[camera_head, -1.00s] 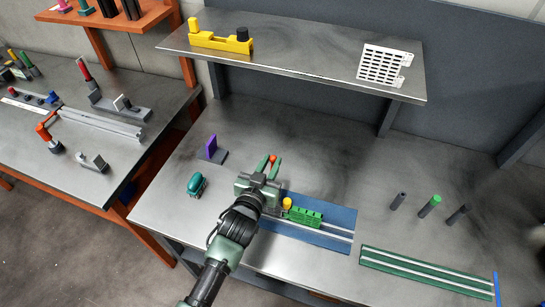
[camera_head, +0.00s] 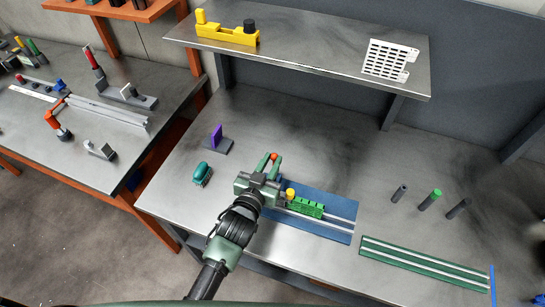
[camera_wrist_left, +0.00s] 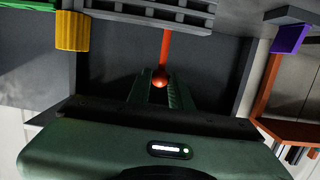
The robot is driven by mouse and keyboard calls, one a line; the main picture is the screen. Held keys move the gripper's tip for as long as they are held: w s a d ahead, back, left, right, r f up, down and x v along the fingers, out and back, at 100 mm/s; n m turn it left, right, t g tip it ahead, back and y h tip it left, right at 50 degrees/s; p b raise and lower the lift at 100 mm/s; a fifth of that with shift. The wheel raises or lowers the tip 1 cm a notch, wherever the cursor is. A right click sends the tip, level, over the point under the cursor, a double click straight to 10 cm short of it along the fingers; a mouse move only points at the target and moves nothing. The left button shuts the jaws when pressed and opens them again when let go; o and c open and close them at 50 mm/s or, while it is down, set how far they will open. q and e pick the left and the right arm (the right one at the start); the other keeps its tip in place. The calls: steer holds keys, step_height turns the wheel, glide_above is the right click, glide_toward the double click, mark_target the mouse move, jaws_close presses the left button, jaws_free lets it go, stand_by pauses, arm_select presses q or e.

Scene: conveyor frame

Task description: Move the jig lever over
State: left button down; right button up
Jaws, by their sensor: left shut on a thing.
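The jig lever is a thin red rod with a round knob (camera_wrist_left: 160,81), seen in the left wrist view. The knob also shows in the head view (camera_head: 273,156). My left gripper (camera_head: 269,161) is shut on the lever at its knob, one finger on each side; the fingers also show in the left wrist view (camera_wrist_left: 155,90). A green block (camera_head: 306,208) with a yellow cylinder (camera_head: 290,193) at its left end sits on a blue board (camera_head: 335,205) with pale rails, right of my gripper. The lever's base is hidden. My right gripper is not in view.
A teal object (camera_head: 202,173) and a purple upright on a grey base (camera_head: 217,136) stand left of my gripper. A green rail plate (camera_head: 425,264) and several pegs (camera_head: 430,199) are at the right. A shelf (camera_head: 330,62) overhangs the back.

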arm_select(q)
steer(key=shift+s+a, duration=0.1)
steer(key=shift+s, duration=0.1)
steer(key=shift+s+a+f+p, duration=0.15)
steer(key=shift+s+p, duration=0.15)
steer(key=shift+s, duration=0.3)
steer(key=c, duration=1.2)
jaws_free()
